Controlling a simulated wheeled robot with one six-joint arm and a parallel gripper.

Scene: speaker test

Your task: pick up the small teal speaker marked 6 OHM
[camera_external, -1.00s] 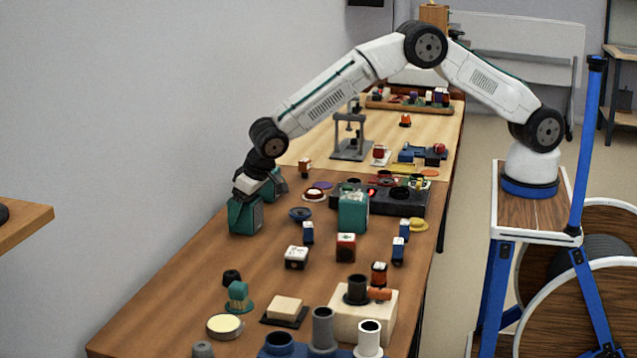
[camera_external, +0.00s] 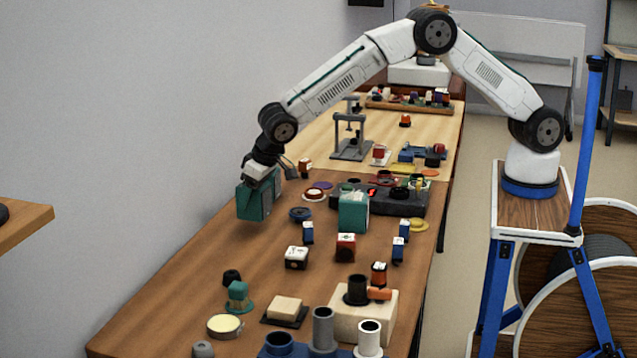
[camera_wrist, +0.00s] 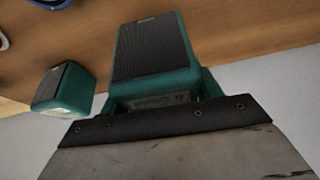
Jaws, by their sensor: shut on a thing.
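My gripper (camera_external: 262,176) is shut on a teal speaker (camera_external: 255,202) with a dark grille and holds it, tilted, above the table's left edge. In the wrist view the held speaker (camera_wrist: 152,50) fills the middle, between the teal fingers of my gripper (camera_wrist: 163,98). A pale label on its near side is too small to read. Another teal speaker (camera_wrist: 66,90) shows at the left of the wrist view, apart from the held one. In the external view a teal speaker (camera_external: 353,213) stands mid-table. No 6 OHM marking can be read on either.
The wooden table (camera_external: 190,280) carries several small marked blocks, a dark console (camera_external: 400,203) and a grey press stand (camera_external: 350,145). A pale wooden block (camera_external: 345,318) with a dark cylinder stands near the front.

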